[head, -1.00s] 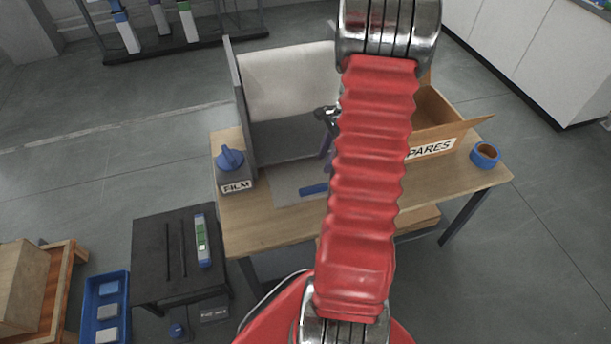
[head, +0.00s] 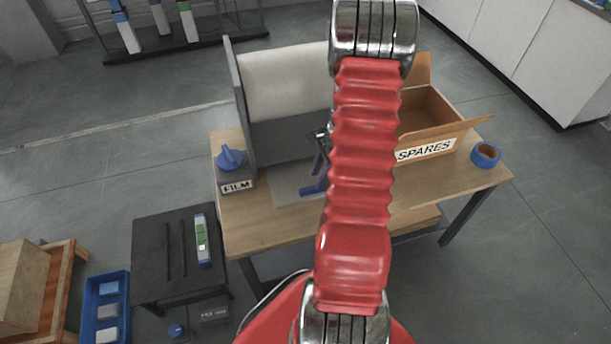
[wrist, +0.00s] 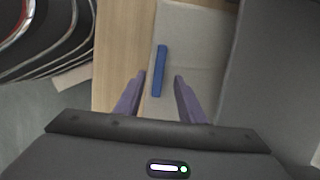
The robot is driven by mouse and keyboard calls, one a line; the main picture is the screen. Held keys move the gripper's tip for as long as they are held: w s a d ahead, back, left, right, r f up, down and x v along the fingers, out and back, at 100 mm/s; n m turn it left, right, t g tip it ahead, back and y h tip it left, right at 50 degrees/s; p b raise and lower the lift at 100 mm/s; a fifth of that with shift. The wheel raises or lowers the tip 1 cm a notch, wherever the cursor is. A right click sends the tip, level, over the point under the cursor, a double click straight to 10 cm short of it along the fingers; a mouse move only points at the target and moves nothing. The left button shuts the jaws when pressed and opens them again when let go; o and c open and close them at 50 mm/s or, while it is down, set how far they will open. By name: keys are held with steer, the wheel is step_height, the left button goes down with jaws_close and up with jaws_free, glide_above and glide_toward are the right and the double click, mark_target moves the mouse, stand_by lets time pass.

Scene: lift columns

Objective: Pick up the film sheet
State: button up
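The film sheet (head: 284,187) is a pale grey, see-through sheet lying flat on the wooden table in front of the grey stand. It carries a dark blue bar (wrist: 160,70) along one part, and its pale surface fills the upper middle of the wrist view (wrist: 195,45). My gripper (wrist: 160,76) is open, with its two purple fingers on either side of the bar in the wrist view. Whether the fingers touch the sheet cannot be told. In the head view my red arm hides part of the gripper and the sheet's right side.
A SPARES box (head: 430,140) and a blue tape roll (head: 486,155) are on the right. The grey stand (head: 243,105) with a white back panel rises behind the sheet. The table's front edge is bare.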

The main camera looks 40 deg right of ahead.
mark_target(314, 186)
steer(key=shift+x, duration=2.35)
steer(key=shift+c, duration=0.2)
jaws_close()
